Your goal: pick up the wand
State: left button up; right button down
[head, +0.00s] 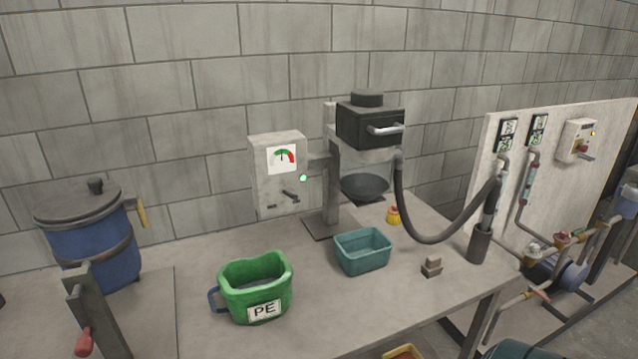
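The wand (490,206) appears to be the dark rod at the end of a thick grey hose (430,240). It stands nearly upright, slightly tilted, with its lower end inside a dark cylindrical holder (479,246) near the right end of the table. The hose sags from a fitting below a black box-shaped unit (362,126) and rises to the wand's top. The wand's lower tip is hidden in the holder. Neither of my grippers is in view.
A pipe panel (560,190) rises behind the holder. The table's front centre is clear.

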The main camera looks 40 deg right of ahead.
aim_at(492, 199)
jog(key=z, duration=2.4)
jog(key=u, duration=1.45)
jog(key=z, duration=1.45)
jog(key=u, duration=0.25)
jog(key=i+l+u, duration=0.1)
jog(key=u, duration=0.3)
jog(key=i+l+u, duration=0.45)
jog(key=u, duration=0.3)
jog(key=i+l, duration=0.05)
